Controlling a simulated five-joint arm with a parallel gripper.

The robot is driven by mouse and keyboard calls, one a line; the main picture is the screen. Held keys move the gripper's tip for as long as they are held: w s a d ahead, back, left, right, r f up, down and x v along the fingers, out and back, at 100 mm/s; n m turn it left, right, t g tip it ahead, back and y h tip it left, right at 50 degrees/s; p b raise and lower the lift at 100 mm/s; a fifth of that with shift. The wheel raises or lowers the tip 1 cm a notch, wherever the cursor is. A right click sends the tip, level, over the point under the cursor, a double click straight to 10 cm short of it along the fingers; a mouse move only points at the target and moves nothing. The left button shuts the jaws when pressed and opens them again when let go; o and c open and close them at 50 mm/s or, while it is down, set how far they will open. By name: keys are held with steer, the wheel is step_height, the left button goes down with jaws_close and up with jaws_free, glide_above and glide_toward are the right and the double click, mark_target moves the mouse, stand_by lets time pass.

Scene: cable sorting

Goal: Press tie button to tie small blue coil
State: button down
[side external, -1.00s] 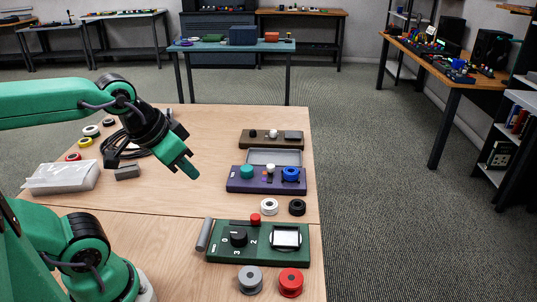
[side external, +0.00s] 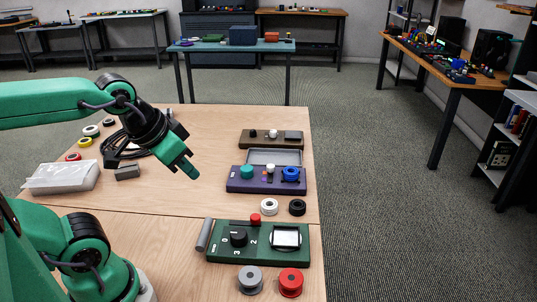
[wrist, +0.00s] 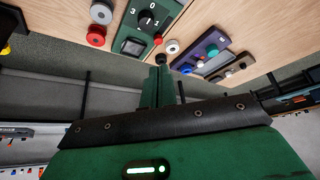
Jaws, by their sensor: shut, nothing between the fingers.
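A purple device (side external: 262,187) stands on the right part of the wooden table, with a grey panel at its back. I cannot tell which part is the tie button. My gripper (side external: 190,168) is shut and empty, in the air to the left of the purple device, fingers pointing down and right. The wrist view shows my gripper (wrist: 160,70) and the purple device (wrist: 204,47) beyond it to the right.
A green device (side external: 258,255) with a numbered dial is nearer. White (side external: 269,206) and black (side external: 297,207) spools lie between the devices; grey (side external: 250,279) and red (side external: 290,282) spools are in front. A brown device (side external: 271,139) stands behind. The table's right edge is close.

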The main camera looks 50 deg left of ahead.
steer(key=n+t+y, duration=0.1)
steer(key=n+y, duration=0.1)
steer(key=n, duration=1.2)
glide_above(245, 169)
step_height(245, 169, down, 9)
steer(key=shift+w+r, duration=0.15)
steer(key=shift+r, duration=0.05)
steer(key=shift+d+f, duration=0.15)
steer(key=shift+f, duration=4.25)
steer(key=shift+f, duration=0.2)
steer(key=shift+f, duration=0.25)
